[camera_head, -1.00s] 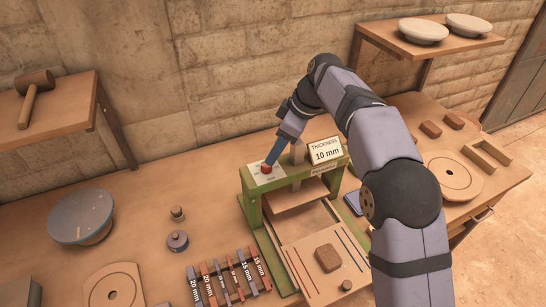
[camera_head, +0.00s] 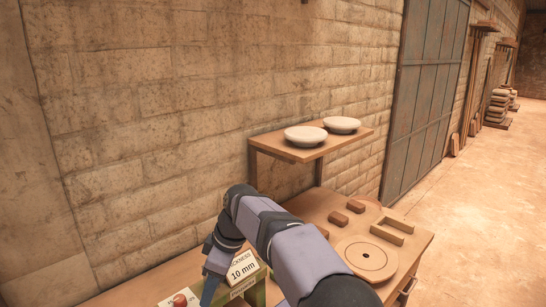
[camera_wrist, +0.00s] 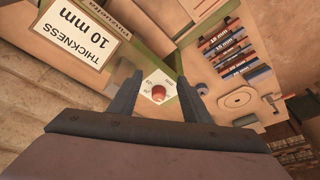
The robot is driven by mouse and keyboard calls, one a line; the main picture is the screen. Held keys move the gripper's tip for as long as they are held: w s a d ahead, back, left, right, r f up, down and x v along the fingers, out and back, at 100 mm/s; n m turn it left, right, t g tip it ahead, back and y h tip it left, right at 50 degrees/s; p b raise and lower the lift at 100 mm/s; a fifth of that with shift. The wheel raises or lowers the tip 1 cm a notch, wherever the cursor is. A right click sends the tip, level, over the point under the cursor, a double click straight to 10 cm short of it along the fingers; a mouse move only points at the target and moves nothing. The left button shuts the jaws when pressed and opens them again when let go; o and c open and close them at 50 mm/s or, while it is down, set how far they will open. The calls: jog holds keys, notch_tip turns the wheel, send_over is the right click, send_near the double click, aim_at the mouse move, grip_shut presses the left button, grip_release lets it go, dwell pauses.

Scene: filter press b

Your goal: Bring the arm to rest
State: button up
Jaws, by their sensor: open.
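My gripper (camera_wrist: 159,82) is open and empty. In the wrist view its two fingers stand on either side of a red button (camera_wrist: 158,92) on a white plate (camera_wrist: 155,80), apart from it on both sides. In the head view my gripper (camera_head: 207,292) is low in the picture, next to the red button (camera_head: 181,299), with its tips at the bottom edge. The green press (camera_head: 256,292) shows only its top corner there. The sign reading "THICKNESS 10 mm" stands on the press, close by my gripper in the wrist view (camera_wrist: 84,36).
A wall shelf (camera_head: 318,148) with two pale bowls is beyond my arm. The bench (camera_head: 312,205) holds small blocks (camera_head: 338,217), a frame (camera_head: 392,231) and a round disc (camera_head: 366,258). In the wrist view, several thickness bars (camera_wrist: 238,58) lie beyond the press.

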jog(key=s+d+f+m+h, duration=0.1)
jog(key=d+m, duration=0.2)
jog(key=d, duration=0.3)
jog(key=s+d+f+m, duration=0.2)
jog(key=d, duration=0.4)
jog(key=s+d+f+m+h+p, duration=0.1)
jog(key=s+d+f+m, duration=0.3)
jog(key=s+d, duration=0.5)
jog(key=s+d+f+m+h, duration=0.1)
jog(key=s+d+f+m, duration=0.3)
jog(key=s+d+m, duration=0.3)
jog(key=s+d, duration=0.2)
jog(key=s, duration=0.1)
jog(key=shift+s+d+f+h+p, duration=0.15)
jog(key=shift+s+f+h+p, duration=0.05)
jog(key=shift+s+h+p, duration=0.2)
